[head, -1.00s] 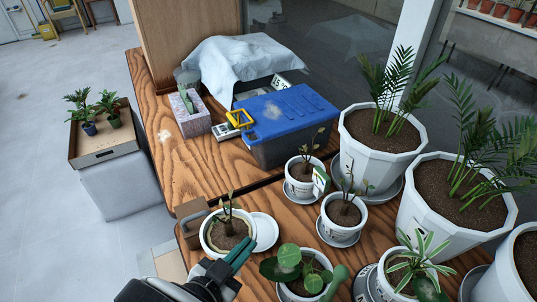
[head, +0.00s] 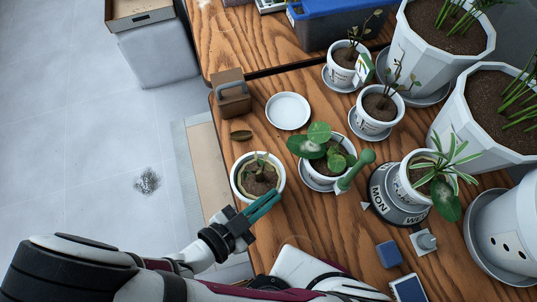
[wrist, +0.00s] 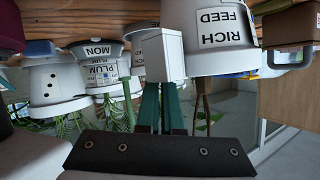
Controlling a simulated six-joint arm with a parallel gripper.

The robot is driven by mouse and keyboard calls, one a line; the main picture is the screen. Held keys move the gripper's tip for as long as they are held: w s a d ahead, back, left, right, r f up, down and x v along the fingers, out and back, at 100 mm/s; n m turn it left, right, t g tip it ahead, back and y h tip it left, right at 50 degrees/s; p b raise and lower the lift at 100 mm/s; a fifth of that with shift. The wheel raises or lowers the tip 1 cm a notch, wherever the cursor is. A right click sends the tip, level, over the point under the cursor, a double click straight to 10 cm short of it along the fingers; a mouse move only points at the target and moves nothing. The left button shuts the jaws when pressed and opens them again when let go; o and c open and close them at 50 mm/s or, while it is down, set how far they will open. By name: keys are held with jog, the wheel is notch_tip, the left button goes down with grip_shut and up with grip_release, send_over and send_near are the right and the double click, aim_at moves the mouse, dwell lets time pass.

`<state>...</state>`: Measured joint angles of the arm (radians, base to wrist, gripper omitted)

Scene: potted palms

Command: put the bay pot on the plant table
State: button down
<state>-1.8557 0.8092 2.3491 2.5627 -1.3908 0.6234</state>
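In the wrist view the pot (wrist: 222,35) reads "RICH FEED", and a white block-like part (wrist: 160,55) hides my fingertips. I cannot read "bay" on any pot. The held pot is over the near left edge of the wooden table (head: 300,215). Two small white pots with thin leafy stems, one further back (head: 343,62) and one nearer (head: 376,115), stand on saucers there. An empty white saucer (head: 288,110) lies behind the held pot.
A round-leaved pot (head: 325,168) stands close on the right, beside a green handle-like object (head: 355,170). A brown box with a handle (head: 232,95) is behind. Large pots (head: 443,55) crowd the right. A second tabletop (head: 240,45) adjoins behind, with a blue-lidded bin (head: 335,22).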

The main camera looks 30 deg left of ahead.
jog(key=c, duration=1.1)
grip_release()
jog(key=shift+v, duration=2.75)
